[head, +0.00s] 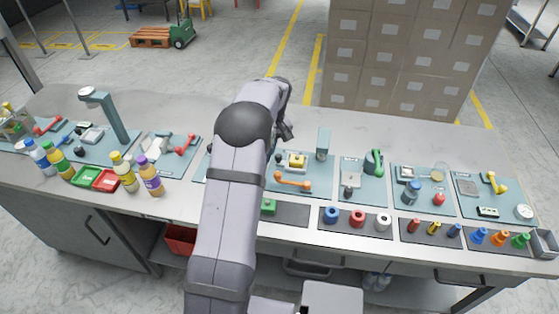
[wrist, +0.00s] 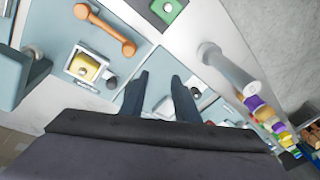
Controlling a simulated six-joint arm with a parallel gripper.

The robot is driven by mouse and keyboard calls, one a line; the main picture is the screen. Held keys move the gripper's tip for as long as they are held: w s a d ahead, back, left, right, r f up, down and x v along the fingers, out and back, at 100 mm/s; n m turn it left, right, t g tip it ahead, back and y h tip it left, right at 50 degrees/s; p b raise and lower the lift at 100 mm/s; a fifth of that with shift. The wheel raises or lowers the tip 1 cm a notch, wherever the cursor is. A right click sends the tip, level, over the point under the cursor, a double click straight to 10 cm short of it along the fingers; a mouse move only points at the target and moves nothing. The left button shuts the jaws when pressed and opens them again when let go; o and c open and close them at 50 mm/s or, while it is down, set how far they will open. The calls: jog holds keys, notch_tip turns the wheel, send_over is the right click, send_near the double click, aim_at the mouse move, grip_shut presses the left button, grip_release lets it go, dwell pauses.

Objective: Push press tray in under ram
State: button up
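The press tray (head: 297,167) is a pale frame holding a yellow block (head: 297,160), on a blue-grey mat right of my arm. The tray also shows in the wrist view (wrist: 72,70), with a dark round knob (wrist: 111,82) at its side facing my fingers. The teal press column (head: 323,143) stands at the tray's right; it appears at the left edge of the wrist view (wrist: 12,85). The ram's underside is not clear. My gripper (wrist: 160,92) is open, its two dark fingers apart, beside the knob and not visibly touching it. In the head view my gripper (head: 285,130) is partly hidden by my arm.
An orange handle (head: 293,181) lies in front of the tray. A green block (head: 268,206) sits on a dark strip near the front edge. A green-handled device (head: 373,162) is to the right. Bottles (head: 125,172) stand at left. The back of the counter is mostly clear.

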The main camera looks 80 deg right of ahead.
aim_at(279, 156)
jog(key=s+d+f+n+h+b, duration=0.25)
jog(key=s+d, duration=0.35)
jog(key=d, duration=0.3)
jog(key=shift+t, duration=0.3)
jog(key=shift+p+x, duration=1.85)
jog(key=shift+x, duration=2)
jog(key=shift+d, duration=0.1)
jog(key=shift+c, duration=0.6)
grip_shut()
